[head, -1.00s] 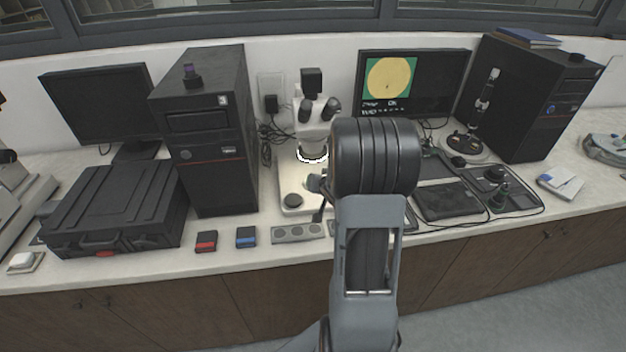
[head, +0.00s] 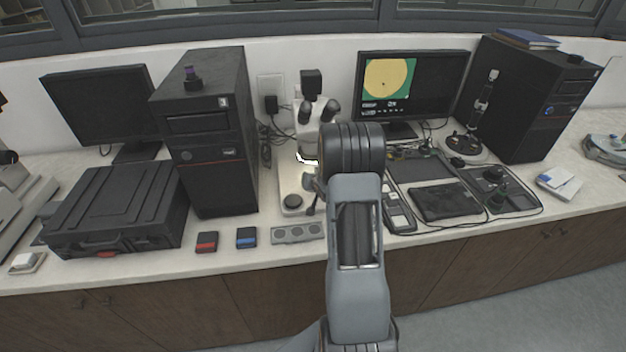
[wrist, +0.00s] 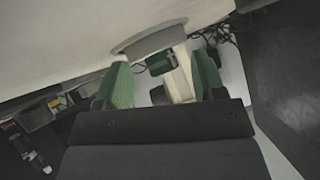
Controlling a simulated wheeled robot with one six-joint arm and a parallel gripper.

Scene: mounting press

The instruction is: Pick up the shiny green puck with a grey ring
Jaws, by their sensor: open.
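I cannot make out a green puck with a grey ring for certain in either view. In the wrist view my gripper (wrist: 163,76) is open, its two green-padded fingers apart with nothing held between them. A small dark green block (wrist: 161,63) with a pale mark shows beyond the fingertips, against a white upright part; I cannot tell what it is. In the head view my own arm hides most of the gripper. The arm reaches over the bench just right of the white microscope (head: 296,178), covering part of it.
Two small boxes, red (head: 206,242) and blue (head: 246,237), and a grey strip with round marks (head: 297,234) lie along the front edge. A black case (head: 115,205) and a computer tower (head: 208,140) stand left. A monitor (head: 430,85) and tablet (head: 447,201) are right.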

